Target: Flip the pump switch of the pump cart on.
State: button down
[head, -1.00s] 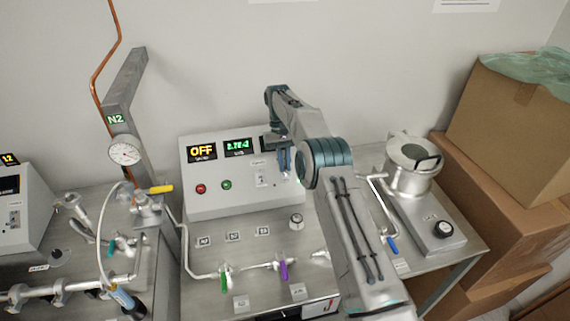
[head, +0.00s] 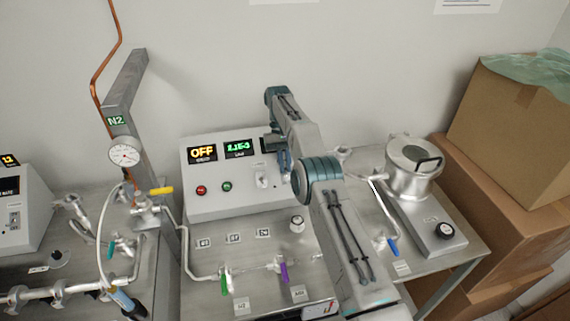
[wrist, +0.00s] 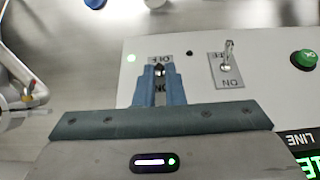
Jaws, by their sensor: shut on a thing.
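The control box of the pump cart (head: 225,200) has a sloped front panel with an orange display (head: 202,153) reading OFF. In the wrist view, a toggle switch (wrist: 160,69) stands on a plate marked OFF and ON, upside down in the picture. My gripper (head: 284,160) is at the panel's right side, and its blue fingers (wrist: 160,86) are shut on this switch's lever. The fingers hide much of the plate, so I cannot tell the lever's position. A second toggle switch (wrist: 228,60) stands free beside it; it also shows in the head view (head: 262,182).
A red button (head: 201,190) and a green button (head: 227,186) sit left of the switches. Valves with green (head: 226,285) and purple (head: 284,271) handles line the front. A metal chamber (head: 413,170) stands right of my arm; cardboard boxes (head: 510,130) are beyond.

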jog(key=c, duration=1.5)
grip_release()
jog(key=shift+d, duration=0.1)
jog(key=shift+t, duration=0.3)
jog(key=shift+s+t, duration=0.25)
jog(key=shift+t, duration=0.15)
